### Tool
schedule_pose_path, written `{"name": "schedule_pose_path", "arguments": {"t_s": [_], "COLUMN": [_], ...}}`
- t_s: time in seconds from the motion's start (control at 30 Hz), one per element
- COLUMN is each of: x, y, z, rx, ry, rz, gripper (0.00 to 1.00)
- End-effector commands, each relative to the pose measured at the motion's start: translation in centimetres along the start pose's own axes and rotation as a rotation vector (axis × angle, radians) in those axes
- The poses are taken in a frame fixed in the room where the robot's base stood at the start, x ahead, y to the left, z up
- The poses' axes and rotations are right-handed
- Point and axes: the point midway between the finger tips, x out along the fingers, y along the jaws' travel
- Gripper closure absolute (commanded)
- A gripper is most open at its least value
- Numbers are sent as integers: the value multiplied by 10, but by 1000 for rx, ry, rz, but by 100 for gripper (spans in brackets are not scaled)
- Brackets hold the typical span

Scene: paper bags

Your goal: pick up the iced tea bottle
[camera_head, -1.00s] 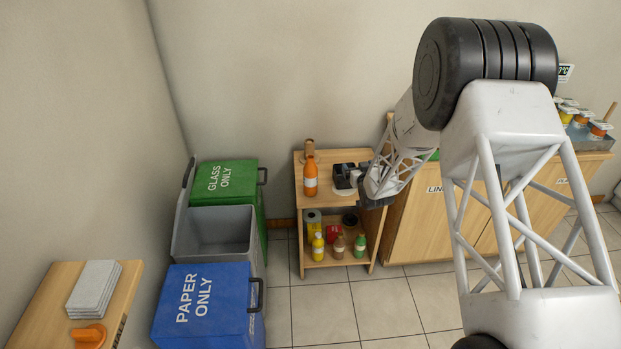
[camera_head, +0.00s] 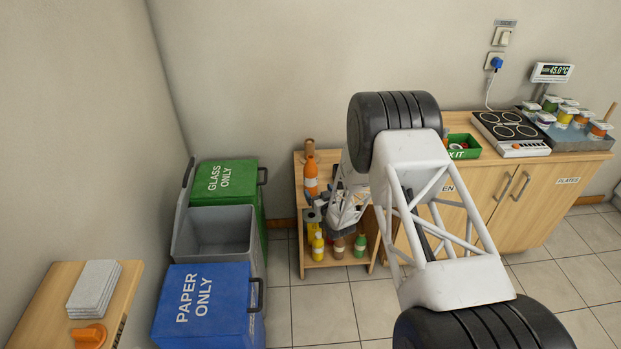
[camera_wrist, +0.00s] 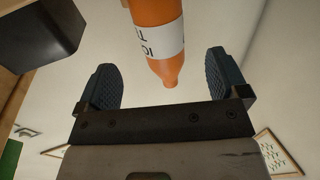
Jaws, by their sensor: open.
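The iced tea bottle (camera_head: 311,177) is orange with a white label and stands upright on the top of a small wooden shelf unit (camera_head: 317,157). In the wrist view the bottle (camera_wrist: 156,20) hangs upside down in the picture, its label partly readable and its narrow end pointing down between the two fingers. My gripper (camera_head: 315,203) is at the bottle's lower front side in the head view. In the wrist view my gripper (camera_wrist: 161,64) is open, with a gap between each finger and the bottle. I cannot tell whether they touch at depth.
A dark box (camera_wrist: 45,35) is close on the left in the wrist view. Yellow (camera_head: 318,246), brown (camera_head: 338,246) and green (camera_head: 360,245) bottles stand on the lower shelf. A brown-topped item (camera_head: 309,147) stands behind the iced tea bottle. Bins (camera_head: 215,230) are left.

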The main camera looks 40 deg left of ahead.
Motion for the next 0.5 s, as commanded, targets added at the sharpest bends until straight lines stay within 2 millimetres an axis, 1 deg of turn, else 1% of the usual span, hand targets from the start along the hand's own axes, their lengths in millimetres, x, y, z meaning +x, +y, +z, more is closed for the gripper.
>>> {"name": "schedule_pose_path", "arguments": {"t_s": [0.17, 0.5], "x": [3, 25], "y": [0, 0], "z": [0, 0], "rx": [0, 0], "ry": [0, 0], "rz": [0, 0], "gripper": [7, 7]}}
